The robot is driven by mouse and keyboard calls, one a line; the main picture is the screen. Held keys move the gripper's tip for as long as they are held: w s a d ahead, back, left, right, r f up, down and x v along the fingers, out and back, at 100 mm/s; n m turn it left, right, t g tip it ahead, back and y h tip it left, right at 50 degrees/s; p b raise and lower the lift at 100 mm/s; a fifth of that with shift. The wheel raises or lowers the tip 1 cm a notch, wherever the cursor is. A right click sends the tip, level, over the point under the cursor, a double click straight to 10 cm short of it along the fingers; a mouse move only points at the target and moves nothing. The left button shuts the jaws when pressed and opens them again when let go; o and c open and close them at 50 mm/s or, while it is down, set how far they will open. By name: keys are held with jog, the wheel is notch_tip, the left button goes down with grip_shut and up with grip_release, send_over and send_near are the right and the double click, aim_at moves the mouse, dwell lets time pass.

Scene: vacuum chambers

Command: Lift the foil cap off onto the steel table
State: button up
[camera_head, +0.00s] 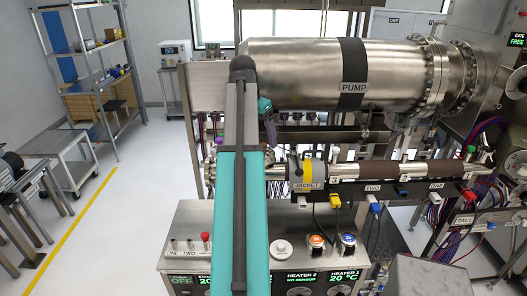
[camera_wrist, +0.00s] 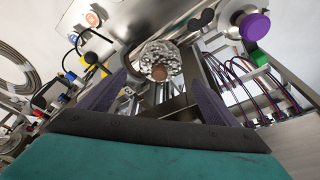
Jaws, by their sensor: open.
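The foil cap (camera_wrist: 160,52) shows in the wrist view as a crinkled silver piece with a brown round spot at its near end. My gripper (camera_wrist: 158,92) is open, with its two dark purple fingers apart and the cap beyond and between them. No contact is visible. In the head view my gripper (camera_head: 268,122) is partly hidden behind my teal arm, and I cannot make out the cap. A steel trolley (camera_head: 62,146) stands at the left; I cannot tell whether it is the steel table.
A large steel pump cylinder (camera_head: 300,75) lies above a horizontal tube with a brown sleeve (camera_head: 370,171). A control cabinet (camera_head: 190,222) with knobs and displays stands in front. Cables (camera_wrist: 245,80) and a purple knob (camera_wrist: 255,27) are at the right in the wrist view.

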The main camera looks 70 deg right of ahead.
jog(key=shift+x, duration=2.6)
jog(key=shift+w, duration=0.1)
jog(key=c, duration=1)
